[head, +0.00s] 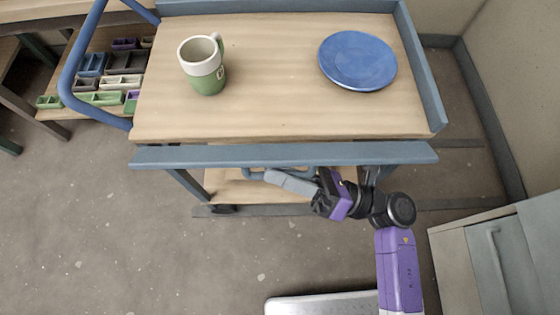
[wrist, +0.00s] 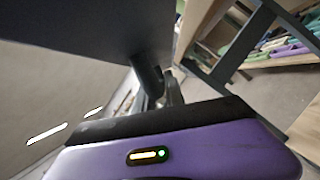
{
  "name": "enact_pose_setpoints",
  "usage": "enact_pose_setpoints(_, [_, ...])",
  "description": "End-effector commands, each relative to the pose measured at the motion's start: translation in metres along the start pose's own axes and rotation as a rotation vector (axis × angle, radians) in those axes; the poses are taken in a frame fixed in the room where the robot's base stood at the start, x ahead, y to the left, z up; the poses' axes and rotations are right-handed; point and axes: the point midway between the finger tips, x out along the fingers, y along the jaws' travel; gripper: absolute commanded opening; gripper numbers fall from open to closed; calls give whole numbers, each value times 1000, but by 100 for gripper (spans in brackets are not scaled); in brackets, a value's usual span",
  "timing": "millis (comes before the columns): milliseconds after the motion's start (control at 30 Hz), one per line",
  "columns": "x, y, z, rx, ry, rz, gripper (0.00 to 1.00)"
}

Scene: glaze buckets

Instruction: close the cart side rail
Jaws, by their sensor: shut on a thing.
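The cart (head: 270,110) has a wooden top with blue-grey rails along its back and right sides. Its front side rail (head: 200,155) is a long blue-grey panel just outside the near edge of the top, with a narrow dark gap between them. Its exact tilt is hard to tell. A bar handle (head: 252,174) shows below the rail's middle. My gripper (head: 272,176) is shut on this handle, coming from the right, and the fingers partly hide it. In the wrist view, the gripper's fingers (wrist: 162,90) reach under a large dark panel, which looks like the rail.
A green and white mug (head: 203,66) and a blue plate (head: 357,61) stand on the cart top. A blue push handle (head: 68,80) is at the cart's left. Shelves with small coloured trays lie beyond it. A grey cabinet (head: 490,255) stands at lower right. Floor at lower left is clear.

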Motion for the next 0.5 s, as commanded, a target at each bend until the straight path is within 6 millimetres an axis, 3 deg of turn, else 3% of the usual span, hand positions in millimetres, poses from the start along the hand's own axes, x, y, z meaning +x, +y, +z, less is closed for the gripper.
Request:
enact_pose_setpoints(33, [3, 9, 8, 44, 1, -17, 0])
enact_pose_setpoints(500, [11, 20, 26, 454, -1, -188, 0])
